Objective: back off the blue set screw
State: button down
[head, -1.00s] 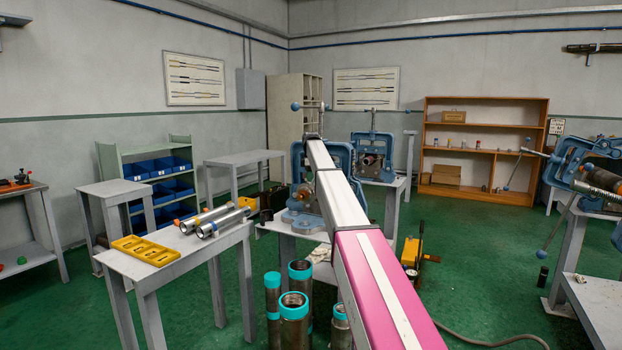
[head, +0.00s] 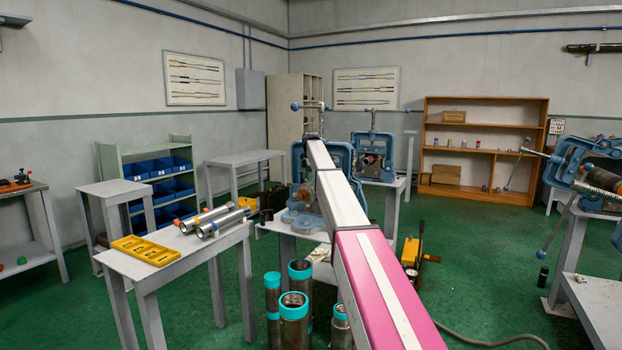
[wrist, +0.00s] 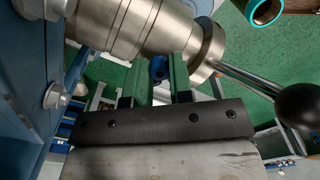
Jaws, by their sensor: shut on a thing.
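The blue set screw (wrist: 158,68) shows in the wrist view between the two green fingers of my gripper (wrist: 159,80). The fingers are shut on it, one at each side. It sits at the underside of a bright steel collar and shaft (wrist: 140,28), which crosses the top of the view. A steel bar with a black ball knob (wrist: 297,106) sticks out to the right from the shaft's end. In the head view my arm reaches to a blue vise (head: 343,158) on a bench; the set screw and my fingers are hidden there.
A blue vise frame with a bolt (wrist: 55,96) stands close at the left in the wrist view. In the head view, upright pipes with teal ends (head: 294,315) stand below my arm. A table with a yellow tray (head: 146,250) is at left.

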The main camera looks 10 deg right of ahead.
jog(key=c, duration=1.3)
grip_release()
jog(key=shift+s+f, duration=0.1)
jog(key=shift+f, duration=0.05)
jog(key=shift+r, duration=0.2)
jog(key=shift+r, duration=3.6)
jog(key=shift+a, duration=0.1)
